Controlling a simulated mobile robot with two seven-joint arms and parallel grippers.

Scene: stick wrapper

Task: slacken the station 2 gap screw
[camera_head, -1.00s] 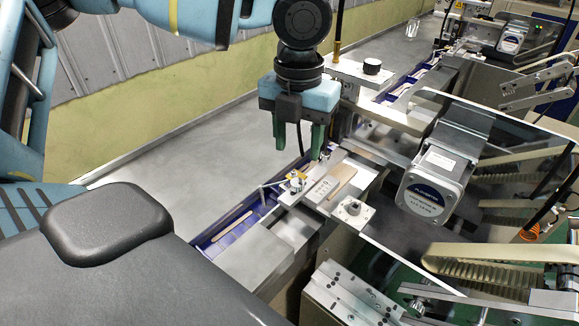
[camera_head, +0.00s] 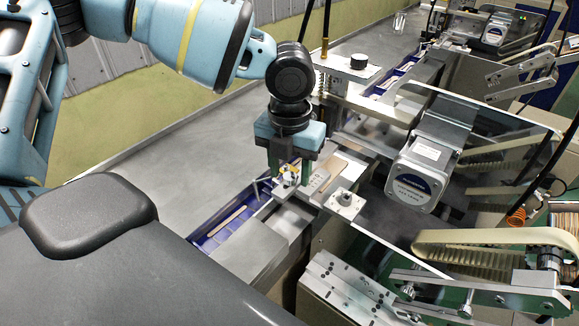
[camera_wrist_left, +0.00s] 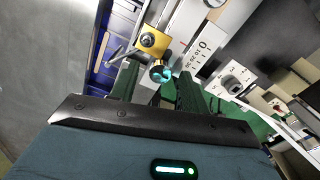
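A small gap screw with a round knurled head (camera_wrist_left: 160,73) sits beside a yellow plate (camera_wrist_left: 152,42) in the left wrist view. In the head view the yellow plate (camera_head: 288,170) is partly hidden by my gripper. A white engraved scale (camera_wrist_left: 203,48) lies right of the screw. My left gripper (camera_head: 289,172) points down over the screw. Its green fingers (camera_wrist_left: 157,88) are apart, one on each side of the screw head, with a gap showing; contact cannot be told. No station number is readable. My right gripper is not in view.
A blue tray (camera_head: 207,243) with a wooden stick lies left of the slide. A plate with a black knob (camera_head: 358,62) stands behind. A second machine is farther back.

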